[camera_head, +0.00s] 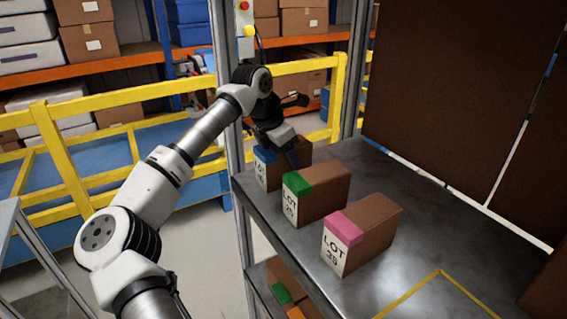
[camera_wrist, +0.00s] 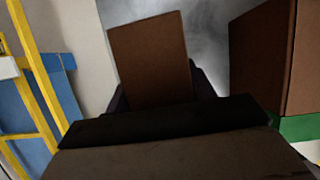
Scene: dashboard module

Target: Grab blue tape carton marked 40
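The blue tape carton (camera_head: 265,173) is a brown box with blue tape on its top front edge and a white LOT label. It stands at the far end of the grey metal table; its number is too small to read. My gripper (camera_head: 289,152) is down over this carton, with a dark finger against or just beside its side facing the green tape carton. In the wrist view the brown carton (camera_wrist: 152,60) is between the two dark fingers. Whether both fingers press on it cannot be told. The gripper's body hides part of the carton.
A green tape carton (camera_head: 322,196) stands close beside the gripper, and also shows at the right of the wrist view (camera_wrist: 262,55). A pink tape carton marked LOT (camera_head: 372,230) stands nearer. Yellow railing (camera_head: 110,97) lies beyond. The table (camera_head: 425,205) is clear to the right.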

